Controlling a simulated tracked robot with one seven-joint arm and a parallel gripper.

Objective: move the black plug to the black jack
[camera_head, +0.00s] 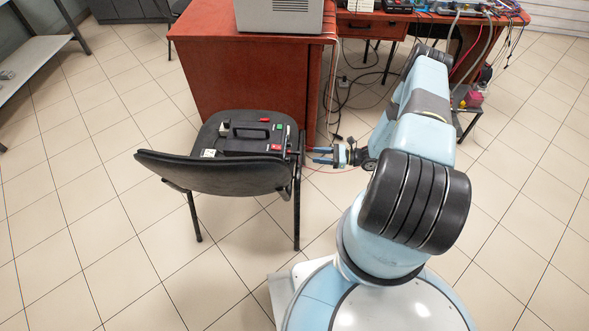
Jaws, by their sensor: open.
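A black box (240,139) with a handle on top lies on the seat of a black chair. It has small red, green and white parts on it. My gripper (312,155) is just right of the box, at the chair's right side, with its fingers pointing left towards the box. Its jaws are open, and I see nothing held between them. A thin red cable (335,171) runs below the gripper from the box's side. I cannot make out the black plug or the black jack at this size; black parts blend with the box and chair.
The chair's backrest (215,176) stands in front of the box, on the near side. A red-brown desk (238,75) is behind the chair, with a grey device (279,16) on it. Cables (341,100) hang and lie right of the desk. Tiled floor is free at the left.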

